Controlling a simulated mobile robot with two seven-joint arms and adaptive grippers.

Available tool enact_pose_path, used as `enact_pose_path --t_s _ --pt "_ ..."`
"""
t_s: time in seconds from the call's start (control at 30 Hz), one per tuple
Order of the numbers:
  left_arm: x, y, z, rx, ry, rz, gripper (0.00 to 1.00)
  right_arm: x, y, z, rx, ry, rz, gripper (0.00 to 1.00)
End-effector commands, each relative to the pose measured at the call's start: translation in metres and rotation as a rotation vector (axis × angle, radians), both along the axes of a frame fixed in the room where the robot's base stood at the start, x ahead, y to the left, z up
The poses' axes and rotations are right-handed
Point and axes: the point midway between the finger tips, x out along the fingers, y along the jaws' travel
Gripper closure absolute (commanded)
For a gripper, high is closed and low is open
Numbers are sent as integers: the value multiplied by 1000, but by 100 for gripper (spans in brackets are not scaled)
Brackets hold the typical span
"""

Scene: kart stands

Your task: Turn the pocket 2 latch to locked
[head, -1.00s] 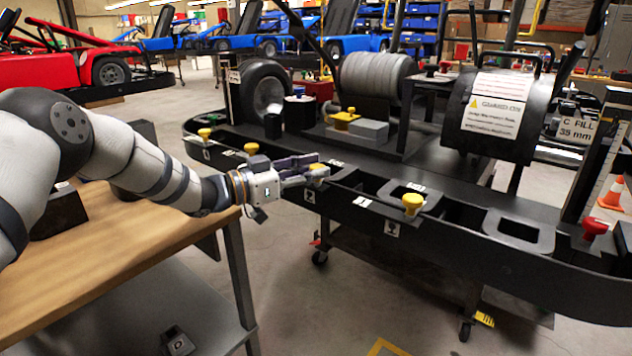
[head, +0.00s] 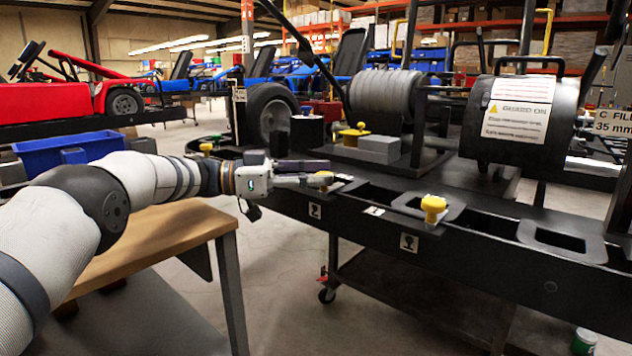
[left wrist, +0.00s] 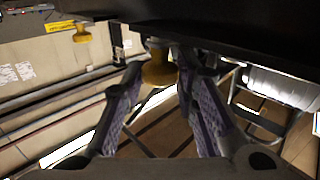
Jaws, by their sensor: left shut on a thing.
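The pocket 2 latch has a yellow knob (head: 325,178) on the edge of the black kart rail (head: 470,250). My left gripper (head: 318,180) reaches in from the left and is shut on this knob. In the left wrist view the knob (left wrist: 158,70) shows between the two purple-padded fingers of my left gripper (left wrist: 160,75), under the dark rail. The latch's lever is mostly hidden, so I cannot tell its angle. My right gripper is out of view.
Another yellow knob (head: 433,206) stands farther right on the rail, above another plate (head: 408,242). A third yellow knob (head: 206,148) is to the left. A wooden-topped bench (head: 165,235) stands below my left arm. A drum with a notice (head: 520,120) stands behind the rail.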

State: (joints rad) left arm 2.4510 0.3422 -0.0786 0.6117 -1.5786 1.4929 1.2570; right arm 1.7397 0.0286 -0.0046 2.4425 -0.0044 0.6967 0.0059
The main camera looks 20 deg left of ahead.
Motion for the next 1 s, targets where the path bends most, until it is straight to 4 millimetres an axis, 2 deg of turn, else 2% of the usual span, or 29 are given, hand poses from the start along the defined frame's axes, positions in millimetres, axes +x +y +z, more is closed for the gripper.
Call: enact_pose_path --t_s 0.27,0.3,0.37,0.4,0.67,0.73,1.0 --pt "0 -1 2 -3 -3 -1 100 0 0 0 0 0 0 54" --pt "0 -1 2 -3 -3 -1 71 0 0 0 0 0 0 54" --pt "0 -1 2 -3 -3 -1 57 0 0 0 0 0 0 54" --pt "0 -1 2 -2 -2 0 54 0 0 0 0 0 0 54" --pt "0 0 1 -1 -2 0 54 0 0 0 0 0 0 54" --pt "0 0 7 -2 -3 0 54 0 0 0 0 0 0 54" --pt "0 -1 69 1 -6 0 54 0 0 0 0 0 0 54"
